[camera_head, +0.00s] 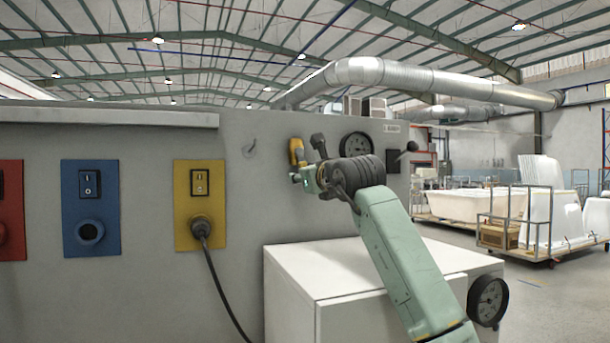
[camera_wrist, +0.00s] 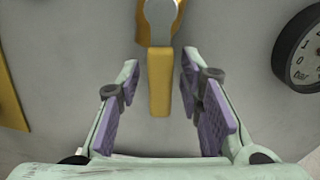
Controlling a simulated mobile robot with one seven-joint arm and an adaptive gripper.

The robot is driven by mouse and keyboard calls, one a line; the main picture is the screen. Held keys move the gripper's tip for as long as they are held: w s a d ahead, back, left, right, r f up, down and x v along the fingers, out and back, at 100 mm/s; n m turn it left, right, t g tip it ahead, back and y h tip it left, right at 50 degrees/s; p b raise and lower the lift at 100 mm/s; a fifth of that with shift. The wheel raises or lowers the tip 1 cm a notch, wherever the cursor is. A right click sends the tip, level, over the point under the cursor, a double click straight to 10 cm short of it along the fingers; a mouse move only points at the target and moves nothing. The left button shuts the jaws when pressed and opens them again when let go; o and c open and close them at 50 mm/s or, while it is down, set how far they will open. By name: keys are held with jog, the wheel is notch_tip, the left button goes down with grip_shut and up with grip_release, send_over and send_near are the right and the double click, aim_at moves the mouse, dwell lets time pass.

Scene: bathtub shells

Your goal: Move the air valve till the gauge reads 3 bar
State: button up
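The air valve shows in the wrist view as a yellow handle (camera_wrist: 160,85) hanging straight down from a grey pivot on the wall. In the head view its yellow part (camera_head: 296,148) shows just above my gripper (camera_head: 303,178). In the wrist view my gripper (camera_wrist: 160,68) is open, with one purple-padded finger on each side of the handle and a gap on both sides. The round black gauge (camera_head: 356,145) is right of the valve, partly hidden by my wrist. It is cut off in the wrist view (camera_wrist: 302,52); its needle cannot be read.
A black lever on a dark plate (camera_head: 393,161) is right of the gauge. Yellow (camera_head: 186,218), blue (camera_head: 70,230) and red socket panels are on the wall at left; a cable hangs from the yellow one. A white cabinet (camera_head: 300,262) stands below my arm.

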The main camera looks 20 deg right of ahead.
grip_shut()
dwell(0.6)
